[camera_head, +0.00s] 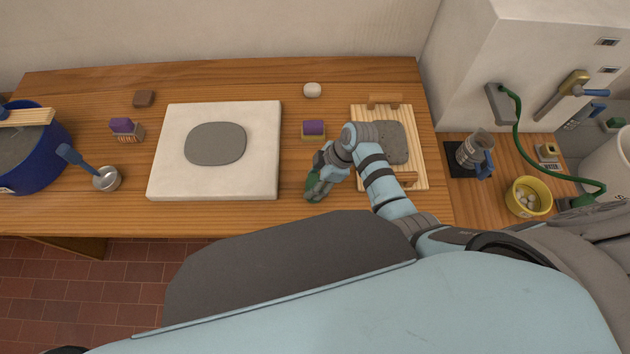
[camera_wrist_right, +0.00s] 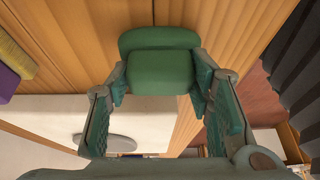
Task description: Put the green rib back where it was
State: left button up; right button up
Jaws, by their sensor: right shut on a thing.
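My right gripper (camera_head: 320,182) is over the wooden table, right of the white slab and near the table's front edge. It is shut on the green rib (camera_head: 311,191), which is partly hidden by the fingers. In the right wrist view the green rib (camera_wrist_right: 160,70) sits between the two fingertips of my right gripper (camera_wrist_right: 160,84), with wood behind it. I cannot tell whether the rib touches the table. My left gripper is not in view.
A white slab (camera_head: 170,180) bears a grey oval. A purple-topped block (camera_head: 314,128) and a white lump (camera_head: 312,90) lie behind my gripper. A slatted wooden board (camera_head: 418,172) with a grey slab is right. The blue bucket (camera_head: 55,165) stands far left.

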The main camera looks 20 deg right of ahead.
jog(key=o, duration=1)
jog(key=w+p+v, duration=0.1)
jog(key=p+v, duration=0.2)
jog(key=v, duration=0.9)
jog(key=shift+s+p, duration=0.3)
jog(key=shift+s, duration=0.15)
